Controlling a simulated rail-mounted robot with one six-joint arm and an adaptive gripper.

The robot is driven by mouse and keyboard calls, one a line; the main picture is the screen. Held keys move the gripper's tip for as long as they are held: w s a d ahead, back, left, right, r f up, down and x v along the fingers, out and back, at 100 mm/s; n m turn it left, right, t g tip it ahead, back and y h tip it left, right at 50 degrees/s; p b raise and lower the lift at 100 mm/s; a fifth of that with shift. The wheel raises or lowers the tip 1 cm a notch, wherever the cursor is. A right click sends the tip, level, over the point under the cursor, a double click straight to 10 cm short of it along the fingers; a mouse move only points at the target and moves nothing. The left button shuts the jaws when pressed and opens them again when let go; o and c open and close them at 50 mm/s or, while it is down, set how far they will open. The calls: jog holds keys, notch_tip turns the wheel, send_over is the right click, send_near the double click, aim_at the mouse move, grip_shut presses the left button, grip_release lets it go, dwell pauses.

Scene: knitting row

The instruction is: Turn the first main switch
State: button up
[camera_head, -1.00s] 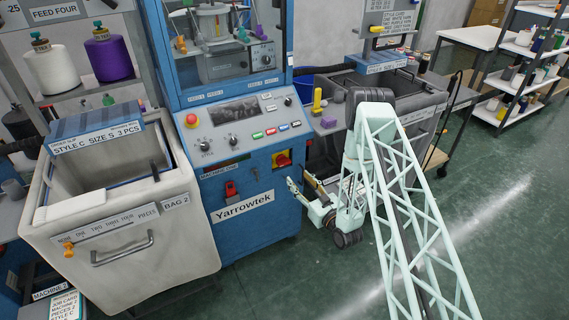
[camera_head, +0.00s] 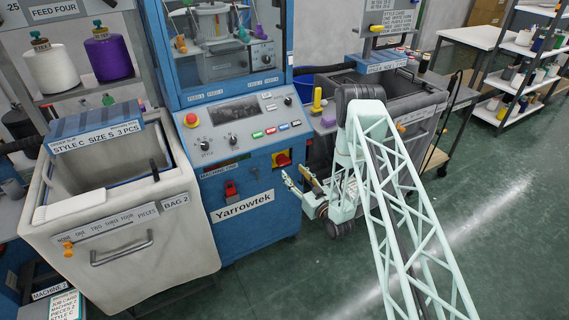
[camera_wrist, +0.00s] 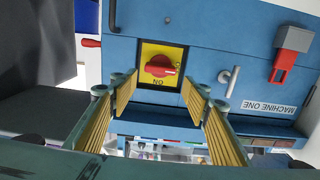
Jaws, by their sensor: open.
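The main switch is a red rotary knob (camera_head: 282,159) on a yellow plate, on the blue front panel of the machine labelled MACHINE ONE. In the wrist view the red knob (camera_wrist: 160,66) shows upside down above the word ON, its grip lying roughly across the picture. My gripper (camera_head: 298,176) is in front of the panel, just below and right of the switch in the head view. In the wrist view my gripper (camera_wrist: 158,96) is open and empty, its yellow-padded fingers on either side of the switch plate's line. No contact with the knob shows.
A red and grey fitting (camera_wrist: 290,55) and a grey handle (camera_wrist: 228,82) sit on the panel beside the switch. The control panel has a red emergency button (camera_head: 191,119). A white bag bin (camera_head: 120,255) stands left, a grey bin (camera_head: 415,105) right. Green floor is open in front.

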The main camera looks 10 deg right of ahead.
aim_at(285, 163)
jog(key=shift+b+x, duration=0.3)
jog(key=shift+x, duration=4.3)
jog(key=c, duration=0.6)
